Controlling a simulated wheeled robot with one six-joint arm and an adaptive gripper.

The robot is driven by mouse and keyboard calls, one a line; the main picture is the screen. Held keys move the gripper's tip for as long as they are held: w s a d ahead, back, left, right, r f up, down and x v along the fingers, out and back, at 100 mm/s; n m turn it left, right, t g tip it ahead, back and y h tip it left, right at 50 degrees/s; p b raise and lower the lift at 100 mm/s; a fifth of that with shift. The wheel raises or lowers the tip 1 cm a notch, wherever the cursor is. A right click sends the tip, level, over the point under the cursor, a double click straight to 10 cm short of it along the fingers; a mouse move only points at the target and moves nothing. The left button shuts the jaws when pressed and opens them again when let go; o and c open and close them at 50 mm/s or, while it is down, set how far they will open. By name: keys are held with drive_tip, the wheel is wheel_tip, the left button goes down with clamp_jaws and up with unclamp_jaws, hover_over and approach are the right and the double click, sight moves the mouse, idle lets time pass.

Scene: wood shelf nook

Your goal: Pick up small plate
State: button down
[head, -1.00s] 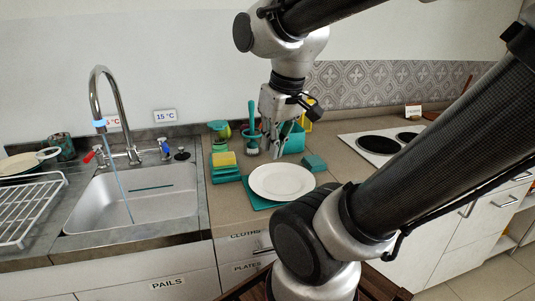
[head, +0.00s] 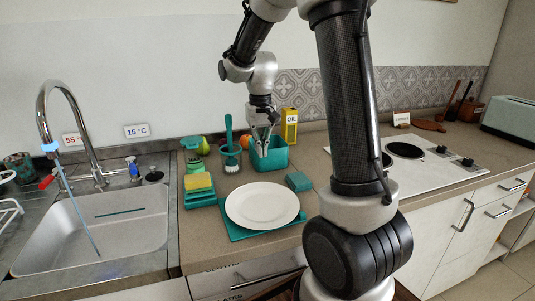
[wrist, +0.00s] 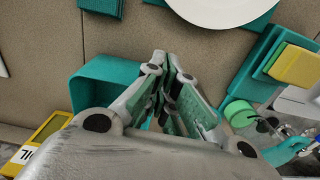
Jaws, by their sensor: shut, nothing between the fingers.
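A small white plate (head: 262,205) lies on a teal mat (head: 236,232) on the counter. It also shows in part at the top of the wrist view (wrist: 222,8). My gripper (head: 263,153) is shut and empty, pointing down behind the plate, in front of or over the teal bin (head: 275,156). In the wrist view, my gripper (wrist: 168,62) has its fingers together beside the teal bin (wrist: 98,75), apart from the plate.
A yellow sponge (head: 198,181) on teal blocks is left of the plate, and a teal sponge (head: 299,181) is to its right. A brush in a holder (head: 231,156) and an oil box (head: 290,126) stand behind. The sink (head: 100,225) is at left, the stove (head: 420,165) at right.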

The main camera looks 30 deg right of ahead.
sight(262, 178)
wheel_tip(262, 178, down, 8)
drive_tip(key=shift+s+r, duration=0.1)
drive_tip(key=shift+r, duration=0.15)
drive_tip(key=s, duration=0.2)
drive_tip(key=shift+s+a+f, duration=0.25)
drive_tip(key=shift+s+a, duration=0.3)
drive_tip(key=shift+s, duration=0.35)
